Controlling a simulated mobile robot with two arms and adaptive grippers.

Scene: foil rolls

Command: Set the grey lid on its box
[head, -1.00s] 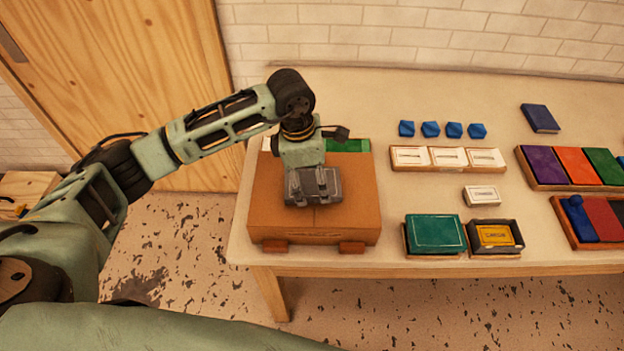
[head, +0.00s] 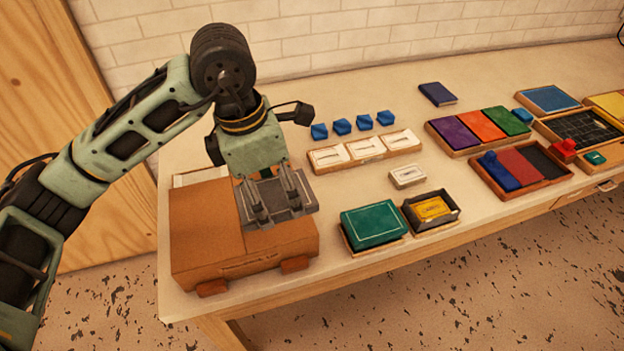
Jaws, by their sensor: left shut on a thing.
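The grey lid (head: 304,200) is a dark flat rectangle held by my left gripper (head: 272,208), which is shut on it. Lid and gripper are above the right part of a brown cardboard box. The fingers cover part of the lid. An open dark box (head: 451,219) with a yellow card (head: 432,209) inside sits to the right, near the table's front edge; it looks like the lid's box. The lid is apart from it. My right gripper is not in view.
The brown cardboard box (head: 205,235) stands under my left gripper. A green-lidded box (head: 374,224) lies between it and the dark box. A white card box (head: 407,177), a tray of white cards (head: 364,149) and blue pieces (head: 342,126) lie behind. Coloured trays fill the right.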

